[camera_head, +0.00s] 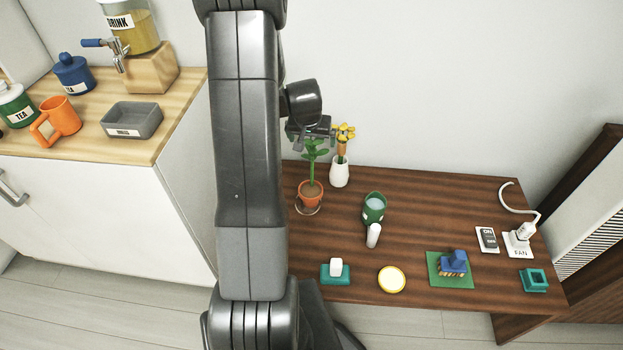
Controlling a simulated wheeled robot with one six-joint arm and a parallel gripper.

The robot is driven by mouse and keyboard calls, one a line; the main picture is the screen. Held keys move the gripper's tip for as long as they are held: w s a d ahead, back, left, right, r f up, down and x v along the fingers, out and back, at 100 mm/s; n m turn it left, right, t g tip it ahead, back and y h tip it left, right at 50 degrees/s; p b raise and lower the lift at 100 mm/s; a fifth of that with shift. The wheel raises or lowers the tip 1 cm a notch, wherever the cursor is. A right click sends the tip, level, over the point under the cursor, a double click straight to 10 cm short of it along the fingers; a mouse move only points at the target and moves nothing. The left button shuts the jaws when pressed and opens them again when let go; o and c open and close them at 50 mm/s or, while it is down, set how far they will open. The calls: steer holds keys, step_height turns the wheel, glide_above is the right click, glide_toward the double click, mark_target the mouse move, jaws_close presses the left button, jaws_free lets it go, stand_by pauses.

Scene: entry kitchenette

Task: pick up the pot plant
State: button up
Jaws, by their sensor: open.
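The pot plant (311,192) stands upright on the brown wooden table, near its left end. It has an orange-brown pot on a small saucer, a green stem and green leaves. My gripper (312,137) is above the plant, by its top leaves, and is open. The fingers are small and dark here, and whether they touch the leaves cannot be told. My arm hides the area left of the plant.
A white vase (340,172) with yellow flowers stands close behind the plant on the right. A green watering can (374,208) is further right. A teal block (335,272) and a yellow-rimmed disc (391,279) lie at the front. A wall is behind.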

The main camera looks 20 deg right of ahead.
mark_target(314, 144)
steer(key=shift+x, duration=3.05)
steer(key=shift+s+d, duration=0.1)
steer(key=shift+d, duration=0.05)
steer(key=shift+r, duration=0.1)
steer(key=c, duration=2)
